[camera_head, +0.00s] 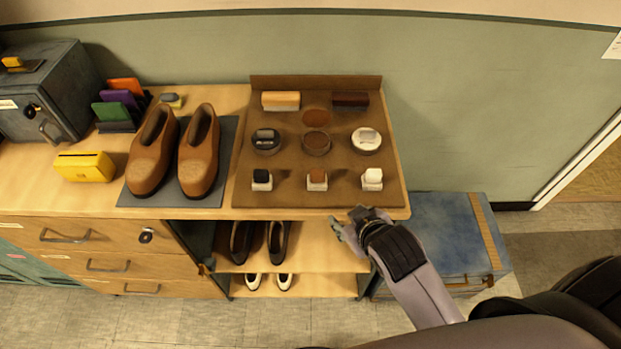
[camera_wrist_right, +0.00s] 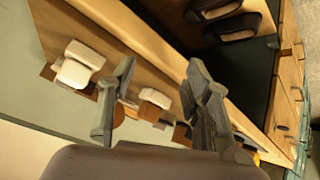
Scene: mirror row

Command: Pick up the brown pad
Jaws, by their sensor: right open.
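The brown pad (camera_head: 317,176) is a small brown-topped block with a pale base. It stands in the middle of the front row on the brown tray (camera_head: 345,190), between the black pad (camera_head: 262,176) and the white pad (camera_head: 372,176). My right gripper (camera_head: 346,218) is open and empty at the tray's front edge, right of and in front of the brown pad, apart from it. In the right wrist view the two fingers (camera_wrist_right: 160,68) are spread, with a pale block with brown (camera_wrist_right: 153,98) beyond them, partly hidden. My left gripper is not in view.
Behind the pads are several round tins (camera_head: 366,140) and two brushes (camera_head: 281,101). Brown shoes (camera_head: 198,155) stand on a grey mat left of the tray. A blue chest (camera_head: 435,235) stands right of the shelf, which holds more shoes (camera_head: 278,243) below.

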